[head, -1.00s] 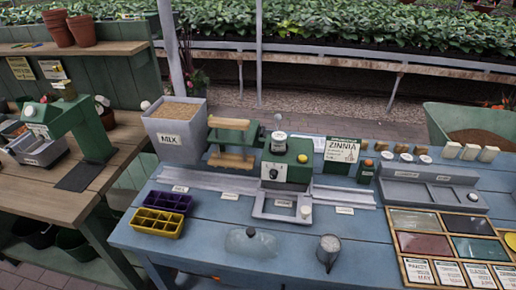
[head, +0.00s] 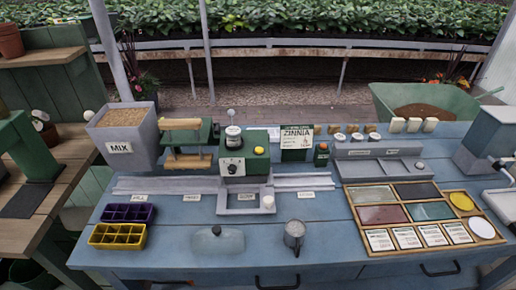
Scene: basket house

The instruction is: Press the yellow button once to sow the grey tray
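A purple celled tray (head: 128,213) and a yellow celled tray (head: 117,236) stand at the front left. Neither of my grippers is in view.
A glass dome (head: 218,241) and a metal cup (head: 295,235) stand at the front. The grey MIX bin (head: 123,145) is at the left, a ZINNIA sign (head: 297,140) behind, and a wooden rack of coloured panels (head: 382,214) at the right. A small green box (head: 321,154) has an orange top.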

